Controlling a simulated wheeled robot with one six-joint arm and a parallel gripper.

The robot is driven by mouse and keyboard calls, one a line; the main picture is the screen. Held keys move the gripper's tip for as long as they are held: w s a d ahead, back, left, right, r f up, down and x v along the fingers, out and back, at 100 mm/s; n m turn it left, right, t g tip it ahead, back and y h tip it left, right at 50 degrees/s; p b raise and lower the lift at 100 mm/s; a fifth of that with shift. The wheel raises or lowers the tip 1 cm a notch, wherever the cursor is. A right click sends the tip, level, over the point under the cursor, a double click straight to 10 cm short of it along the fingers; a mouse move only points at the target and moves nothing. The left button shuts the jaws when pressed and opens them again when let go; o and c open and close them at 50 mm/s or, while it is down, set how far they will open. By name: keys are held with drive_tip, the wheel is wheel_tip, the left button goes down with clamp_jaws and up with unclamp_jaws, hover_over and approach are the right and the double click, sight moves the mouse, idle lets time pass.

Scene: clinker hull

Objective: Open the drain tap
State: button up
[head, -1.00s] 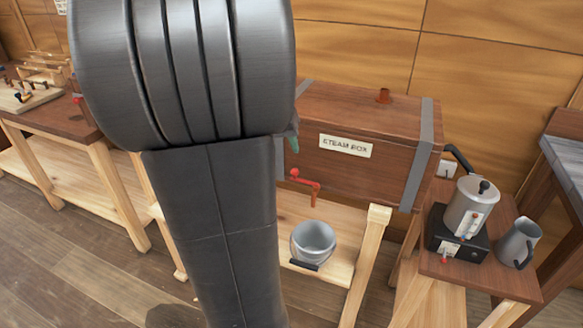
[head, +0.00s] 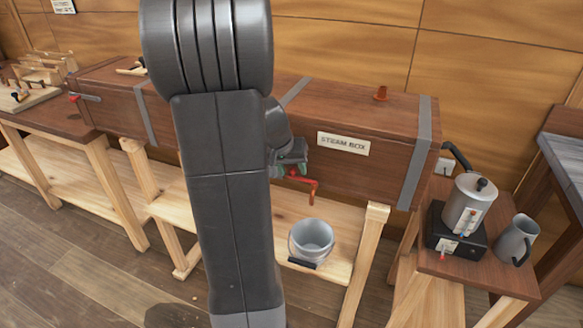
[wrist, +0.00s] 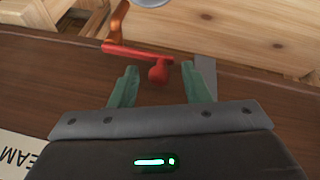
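The red drain tap (head: 305,182) sticks out from the front of the wooden steam box (head: 385,165), low and left of its "STEAM BOX" label. Its spout bends down over the shelf. In the wrist view the red tap (wrist: 140,52) lies ahead, and its round knob (wrist: 158,73) sits between my green fingertips. My gripper (wrist: 162,82) is open, with a finger on either side of the knob; I cannot tell whether either touches it. In the head view my gripper (head: 290,165) is at the tap's left end, partly hidden by my arm.
A grey bucket (head: 312,240) stands on the wooden shelf (head: 335,268) below the tap. To the right, a metal kettle (head: 468,207) on a black base and a grey jug (head: 518,240) stand on a small stand. A workbench (head: 50,110) is at the left.

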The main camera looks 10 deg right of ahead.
drive_tip(key=shift+a, duration=0.1)
clamp_jaws()
